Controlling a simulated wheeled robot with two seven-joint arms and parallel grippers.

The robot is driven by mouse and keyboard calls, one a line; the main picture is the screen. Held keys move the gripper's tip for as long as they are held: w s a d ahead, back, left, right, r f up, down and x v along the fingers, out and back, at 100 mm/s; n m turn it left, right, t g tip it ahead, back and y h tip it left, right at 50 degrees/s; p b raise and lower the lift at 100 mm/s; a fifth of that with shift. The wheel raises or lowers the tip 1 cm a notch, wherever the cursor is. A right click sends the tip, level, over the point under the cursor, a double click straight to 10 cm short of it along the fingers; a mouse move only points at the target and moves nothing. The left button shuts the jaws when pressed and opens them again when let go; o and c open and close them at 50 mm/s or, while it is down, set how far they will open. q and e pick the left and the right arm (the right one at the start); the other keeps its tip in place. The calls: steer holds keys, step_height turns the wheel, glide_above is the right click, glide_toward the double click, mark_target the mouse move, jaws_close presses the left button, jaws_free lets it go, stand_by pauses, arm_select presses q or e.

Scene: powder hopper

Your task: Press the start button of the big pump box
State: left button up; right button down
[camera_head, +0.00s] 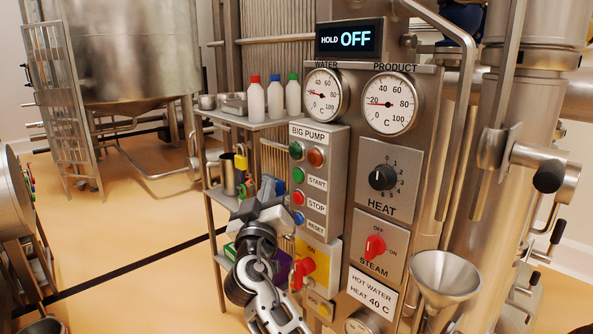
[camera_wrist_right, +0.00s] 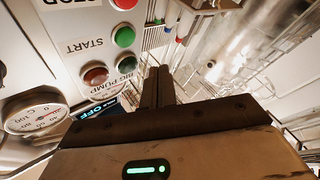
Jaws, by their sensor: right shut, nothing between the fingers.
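The big pump box (camera_head: 322,140) is a grey upright panel in the middle of the head view. Its green start button (camera_head: 298,175) sits beside the START label, below a green lamp (camera_head: 296,150) and a red lamp (camera_head: 316,157). The red stop button (camera_head: 298,197) and blue reset button (camera_head: 298,219) are below it. My right gripper (camera_head: 268,190) is shut and empty, just left of the panel. The right wrist view is upside down; there the shut fingers (camera_wrist_right: 158,86) appear right of the start button (camera_wrist_right: 123,37), apart from it. My left gripper is out of view.
A rack shelf (camera_head: 248,120) with several capped bottles stands behind the panel's left side. The red switch (camera_head: 303,272) sits below the buttons. The steam knob (camera_head: 375,247) and funnel (camera_head: 445,278) are to the right.

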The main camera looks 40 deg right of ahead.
mark_target(298, 176)
steer(key=d, duration=0.4)
steer(key=shift+w+d, duration=0.15)
steer(key=shift+d, duration=0.05)
stand_by(0.9)
steer(key=shift+d, duration=0.15)
stand_by(0.9)
steer(key=shift+d+b, duration=0.3)
steer(key=shift+b, duration=0.05)
